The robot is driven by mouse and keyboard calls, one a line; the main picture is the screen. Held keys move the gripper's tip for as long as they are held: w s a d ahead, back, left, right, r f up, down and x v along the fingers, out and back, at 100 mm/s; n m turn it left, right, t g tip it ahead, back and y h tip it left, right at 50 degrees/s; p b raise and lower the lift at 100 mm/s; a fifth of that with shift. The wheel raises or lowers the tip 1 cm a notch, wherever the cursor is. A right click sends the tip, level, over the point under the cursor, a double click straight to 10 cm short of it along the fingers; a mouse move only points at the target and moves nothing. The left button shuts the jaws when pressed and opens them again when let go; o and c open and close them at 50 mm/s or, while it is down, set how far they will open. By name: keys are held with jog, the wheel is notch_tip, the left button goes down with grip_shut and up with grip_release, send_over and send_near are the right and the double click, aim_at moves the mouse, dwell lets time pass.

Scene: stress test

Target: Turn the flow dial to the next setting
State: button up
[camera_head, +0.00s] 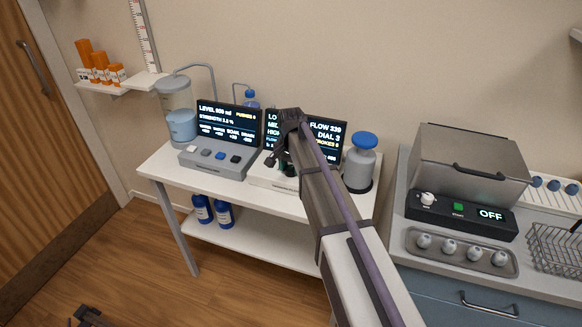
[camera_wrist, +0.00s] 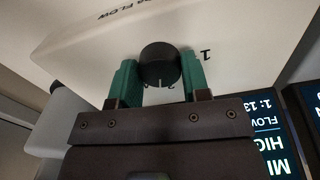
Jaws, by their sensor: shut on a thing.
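The flow dial (camera_wrist: 160,65) is a round black knob on a white panel (camera_wrist: 95,45), seen close up in the wrist view. A printed "1" is beside it, and another number shows partly below it. My gripper (camera_wrist: 158,78) has green fingers, one on each side of the knob, shut on it. In the head view my gripper (camera_head: 283,160) is at the white dial unit (camera_head: 270,176), and my arm hides the dial there.
A grey console (camera_head: 215,160) with buttons and its own screen (camera_head: 229,125) stands left on the white table (camera_head: 160,163). A grey canister (camera_head: 359,167) with a blue lid stands close to the right of my arm. A steel box (camera_head: 468,160) is on the right counter.

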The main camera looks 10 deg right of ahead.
aim_at(291, 168)
jog(key=shift+n, duration=1.5)
jog(key=o, duration=0.9)
notch_tip(291, 168, up, 11)
jog(key=p, duration=1)
jog(key=shift+f+p, duration=0.1)
jog(key=shift+p, duration=0.3)
